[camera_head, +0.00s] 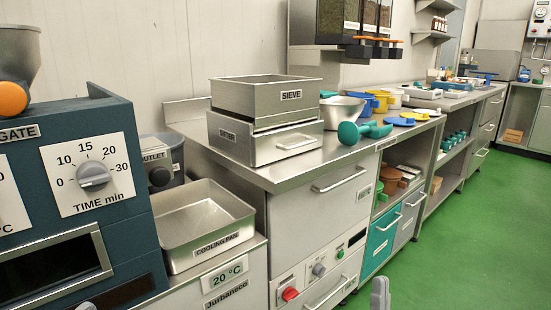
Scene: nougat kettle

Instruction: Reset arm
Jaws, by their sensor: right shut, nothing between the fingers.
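My right gripper (380,293) shows only as a small grey tip at the bottom edge. It is shut and empty, in front of the steel cabinet and above the green floor. It touches nothing that I can see. The rest of my right arm is below the picture. My left gripper is not in view.
A blue machine (100,190) with a time dial stands at left, beside a steel cooling pan (205,225). A box marked SIEVE (268,97) sits on the steel counter (300,172) near a teal scoop (352,132). The green floor (475,230) at right is clear.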

